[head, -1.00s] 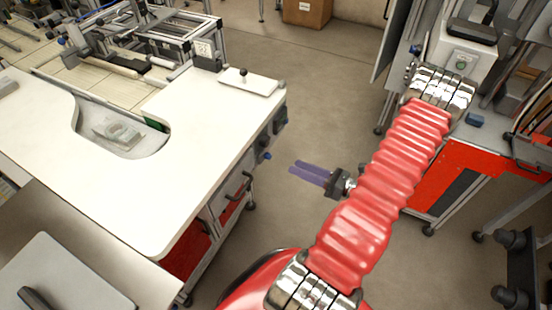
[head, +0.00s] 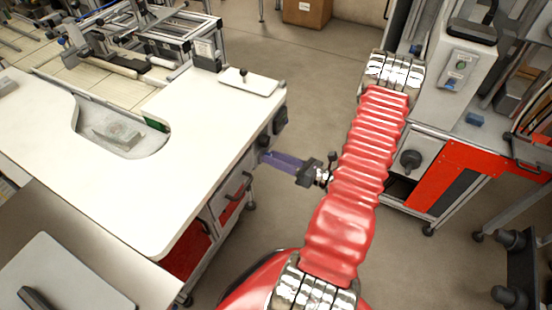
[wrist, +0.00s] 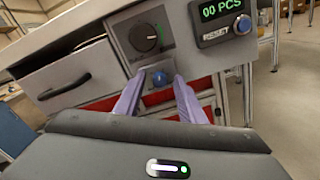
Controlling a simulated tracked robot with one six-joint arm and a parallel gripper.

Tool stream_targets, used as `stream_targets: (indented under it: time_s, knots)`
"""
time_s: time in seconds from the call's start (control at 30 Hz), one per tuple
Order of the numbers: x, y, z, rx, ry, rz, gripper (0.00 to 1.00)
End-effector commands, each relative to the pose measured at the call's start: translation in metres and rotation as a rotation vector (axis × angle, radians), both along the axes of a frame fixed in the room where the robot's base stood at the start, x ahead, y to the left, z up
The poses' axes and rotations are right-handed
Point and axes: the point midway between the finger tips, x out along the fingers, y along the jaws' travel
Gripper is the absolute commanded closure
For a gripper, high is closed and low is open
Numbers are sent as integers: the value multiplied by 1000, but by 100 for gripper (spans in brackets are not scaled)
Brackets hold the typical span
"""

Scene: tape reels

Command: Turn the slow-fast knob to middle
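A grey control panel on the bench's side carries a round black knob (wrist: 147,38) with a light pointer mark and a greenish scale. Below it sits a blue knob (wrist: 160,78). The labels are too small to read, so I cannot tell which is the slow-fast knob. My gripper (wrist: 158,83) is open, its two purple fingers apart. In the wrist view the blue knob shows between the fingertips, and the black knob is above them; I cannot tell whether anything touches. In the head view my gripper (head: 273,159) reaches left to the bench side, its tips at the panel.
A counter display (wrist: 222,22) reading "00 PCS" with its own blue knob is right of the panel. A drawer with a black handle (wrist: 66,87) is to the left. The white bench top (head: 190,150) lies left; open floor (head: 330,75) lies behind my arm.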

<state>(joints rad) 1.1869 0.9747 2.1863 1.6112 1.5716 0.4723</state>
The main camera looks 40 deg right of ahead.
Motion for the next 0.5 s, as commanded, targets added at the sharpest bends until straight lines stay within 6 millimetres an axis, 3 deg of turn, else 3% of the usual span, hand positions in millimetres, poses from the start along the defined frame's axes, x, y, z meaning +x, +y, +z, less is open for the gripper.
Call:
stream_targets:
  time_s: [0.17,0.5]
  knots:
    - [0,0,0,0,0,0,64]
    - [0,0,0,0,0,0,87]
